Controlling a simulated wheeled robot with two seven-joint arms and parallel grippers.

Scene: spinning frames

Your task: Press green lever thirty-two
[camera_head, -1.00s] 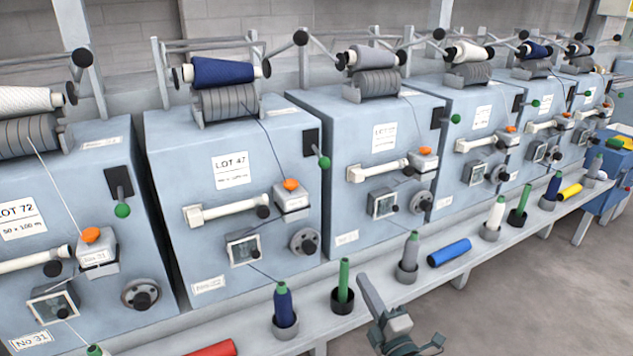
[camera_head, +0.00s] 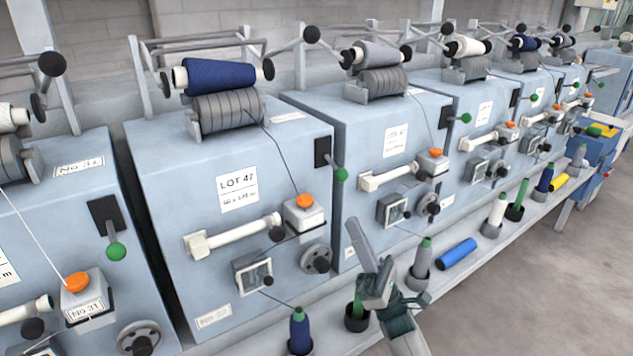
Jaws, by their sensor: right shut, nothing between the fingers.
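Each spinning machine has a green ball lever on a dark plate at its right edge. One green lever (camera_head: 341,174) is on the LOT 47 machine (camera_head: 185,160). Another green lever (camera_head: 115,251) is on the machine to its left, whose labels read No 31. A third green lever (camera_head: 465,118) is on the machine to the right. I cannot read a number thirty-two anywhere. My right gripper (camera_head: 352,225) is shut and empty, below the LOT 47 lever and apart from it, in front of the neighbouring machine. My left gripper is out of view.
A pale shelf (camera_head: 440,278) runs along the machine fronts with upright bobbins, including a blue one (camera_head: 300,330) and a grey one (camera_head: 423,258). A blue bobbin (camera_head: 457,253) lies on it. Orange buttons (camera_head: 305,201) and handwheels (camera_head: 316,259) stick out from the fronts. Floor at right is clear.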

